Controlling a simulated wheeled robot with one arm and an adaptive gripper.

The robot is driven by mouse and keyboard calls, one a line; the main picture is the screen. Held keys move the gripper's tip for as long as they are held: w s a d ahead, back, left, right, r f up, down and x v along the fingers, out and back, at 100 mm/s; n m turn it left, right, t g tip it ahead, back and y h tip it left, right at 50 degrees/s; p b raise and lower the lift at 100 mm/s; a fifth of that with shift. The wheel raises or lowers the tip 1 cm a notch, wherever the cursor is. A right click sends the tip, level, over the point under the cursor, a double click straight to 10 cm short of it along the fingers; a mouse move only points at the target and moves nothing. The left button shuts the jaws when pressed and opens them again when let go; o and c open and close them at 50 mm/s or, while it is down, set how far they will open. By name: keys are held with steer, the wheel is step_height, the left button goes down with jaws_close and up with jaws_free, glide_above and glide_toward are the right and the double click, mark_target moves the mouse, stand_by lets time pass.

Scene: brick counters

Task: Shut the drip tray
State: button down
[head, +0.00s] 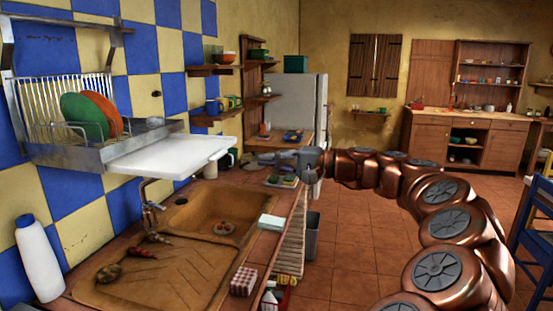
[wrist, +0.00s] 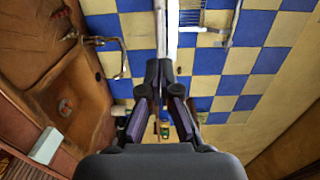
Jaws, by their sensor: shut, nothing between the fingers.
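The drip tray (head: 172,154) is a flat white tray, pulled out to the right from under the metal wall dish rack (head: 78,142). It hangs above the counter and sink. In the wrist view the tray shows edge-on as a narrow pale strip (wrist: 172,42) just beyond my fingertips. My gripper (head: 250,159) is shut and empty, pointing left at the tray's outer end. In the wrist view my gripper (wrist: 159,70) has its fingertips together in line with that strip. I cannot tell whether they touch the tray.
The rack holds a green plate (head: 83,117) and an orange plate (head: 105,112). Below are a brown sink (head: 195,207) with a tap (head: 150,203), and a white bottle (head: 38,260). Wall shelves (head: 213,70) with cups stand behind. The floor to the right is open.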

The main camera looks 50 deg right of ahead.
mark_target(222, 156)
steer(key=p+x, duration=0.2)
steer(key=x, duration=0.7)
steer(key=shift+w, duration=0.15)
steer(key=shift+w+a, duration=0.1)
steer(key=shift+w, duration=0.1)
